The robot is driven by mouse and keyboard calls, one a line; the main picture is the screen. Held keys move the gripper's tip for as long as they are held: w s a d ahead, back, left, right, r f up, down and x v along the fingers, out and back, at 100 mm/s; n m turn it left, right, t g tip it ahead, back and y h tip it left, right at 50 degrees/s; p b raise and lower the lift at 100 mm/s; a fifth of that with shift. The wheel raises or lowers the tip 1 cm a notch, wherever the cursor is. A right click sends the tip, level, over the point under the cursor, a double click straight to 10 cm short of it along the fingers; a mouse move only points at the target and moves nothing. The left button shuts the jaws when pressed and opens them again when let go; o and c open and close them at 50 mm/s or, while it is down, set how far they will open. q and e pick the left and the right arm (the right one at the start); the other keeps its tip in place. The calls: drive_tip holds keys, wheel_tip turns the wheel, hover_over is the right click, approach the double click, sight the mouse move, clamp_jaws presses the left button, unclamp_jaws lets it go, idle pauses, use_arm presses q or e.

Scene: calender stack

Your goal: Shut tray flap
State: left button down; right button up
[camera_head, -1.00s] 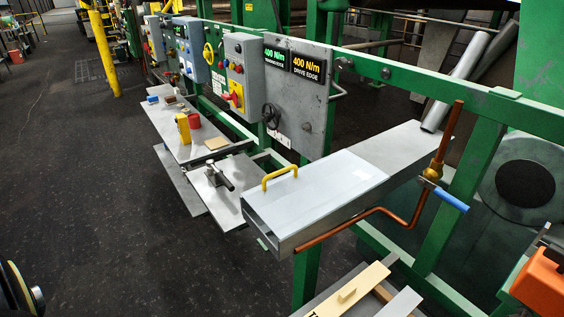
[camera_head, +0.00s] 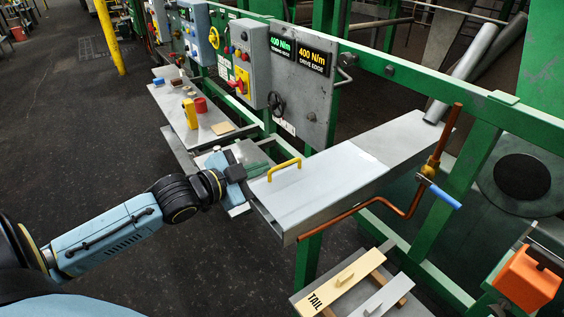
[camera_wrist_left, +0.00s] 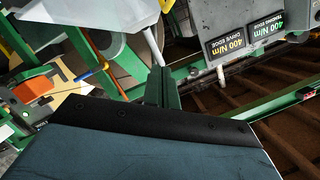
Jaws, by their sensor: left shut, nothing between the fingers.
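The long grey metal tray (camera_head: 285,234) slopes up to the right in the head view, with an open front end. A pale flap (camera_head: 325,183) with a yellow handle (camera_head: 284,168) covers its front part. The flap lies nearly flat, and I cannot tell whether it is fully down. My left gripper (camera_head: 267,169) is shut and empty, just left of the yellow handle at the tray's near left edge. Contact is unclear. Its shut fingers also show in the left wrist view (camera_wrist_left: 165,88). My right gripper is out of view.
A grey panel with a "400 N/m" sign (camera_head: 313,62) stands behind the tray. A bent copper pipe with a blue-handled valve (camera_head: 444,197) runs along its right side. A shelf (camera_head: 188,116) holds small items. A "TAIL" board (camera_head: 319,299) lies below. Dark floor is open at left.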

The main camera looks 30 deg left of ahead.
sight(290, 164)
use_arm(q)
drive_tip(key=x, duration=0.8)
drive_tip(key=shift+w+p, duration=0.35)
drive_tip(key=shift+w, duration=0.05)
drive_tip(key=f, duration=0.1)
drive_tip(key=a+f, duration=0.1)
drive_tip(key=w, duration=0.1)
drive_tip(key=shift+a+f, duration=0.25)
drive_tip(key=shift+f, duration=0.15)
drive_tip(key=shift+w+a+f, duration=0.15)
drive_tip(key=shift+a+f, duration=0.15)
drive_tip(key=shift+f, duration=0.15)
drive_tip(key=shift+w+a+f+b, duration=0.1)
drive_tip(key=shift+a+f+b, duration=0.15)
drive_tip(key=shift+f, duration=0.2)
drive_tip(key=shift+a+f+b, duration=0.15)
drive_tip(key=shift+f+b, duration=0.2)
drive_tip(key=shift+f, duration=0.1)
